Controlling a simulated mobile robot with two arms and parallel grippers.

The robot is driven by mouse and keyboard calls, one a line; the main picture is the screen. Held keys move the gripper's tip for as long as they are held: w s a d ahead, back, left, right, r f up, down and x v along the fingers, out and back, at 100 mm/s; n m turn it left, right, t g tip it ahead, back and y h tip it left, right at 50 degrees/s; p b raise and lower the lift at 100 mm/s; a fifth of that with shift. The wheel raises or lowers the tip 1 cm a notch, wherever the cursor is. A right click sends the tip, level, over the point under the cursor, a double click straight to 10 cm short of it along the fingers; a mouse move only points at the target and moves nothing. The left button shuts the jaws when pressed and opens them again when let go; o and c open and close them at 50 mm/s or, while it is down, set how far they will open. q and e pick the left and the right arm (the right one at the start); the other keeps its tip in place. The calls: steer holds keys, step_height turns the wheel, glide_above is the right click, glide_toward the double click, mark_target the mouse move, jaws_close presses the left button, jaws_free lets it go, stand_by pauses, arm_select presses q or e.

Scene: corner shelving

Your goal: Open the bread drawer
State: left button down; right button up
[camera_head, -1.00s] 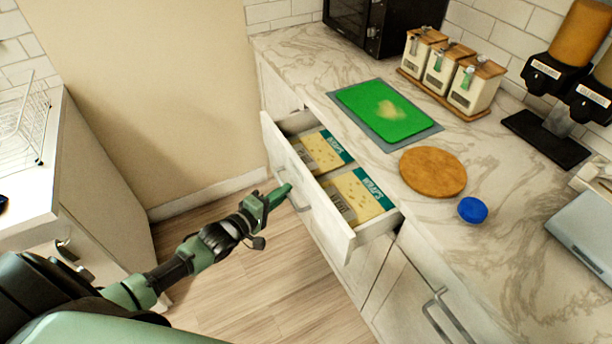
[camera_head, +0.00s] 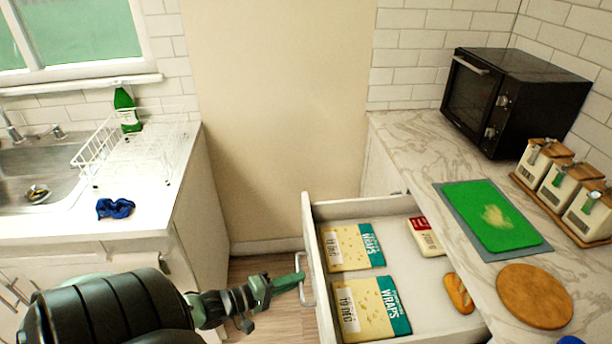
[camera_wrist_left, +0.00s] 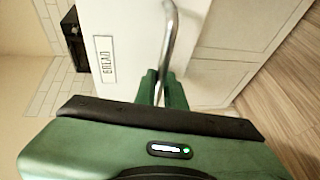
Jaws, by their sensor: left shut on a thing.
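The bread drawer (camera_head: 398,212) stands pulled far out from the counter in the head view. Inside lie two packs of wraps (camera_head: 352,247), a red and white pack (camera_head: 425,237) and a small loaf (camera_head: 458,293). My left gripper (camera_head: 299,279) is at the drawer's front, shut on its metal handle (camera_head: 306,284). In the left wrist view the handle (camera_wrist_left: 168,40) runs between the green fingers (camera_wrist_left: 160,90), and a label reading BREAD (camera_wrist_left: 105,60) shows on the drawer front. My right gripper is not in view.
The counter on the right holds a black oven (camera_head: 512,98), a green cutting board (camera_head: 490,215), a round wooden board (camera_head: 534,295) and canisters (camera_head: 566,190). A sink counter with a dish rack (camera_head: 105,150) stands on the left. Open floor (camera_head: 285,327) lies between.

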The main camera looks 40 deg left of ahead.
arm_select(q)
steer(key=shift+s, duration=0.15)
steer(key=c, duration=1.5)
jaws_free()
steer(key=shift+a, duration=0.1)
steer(key=v, duration=0.7)
steer(key=shift+s, duration=0.4)
steer(key=shift+a, duration=0.1)
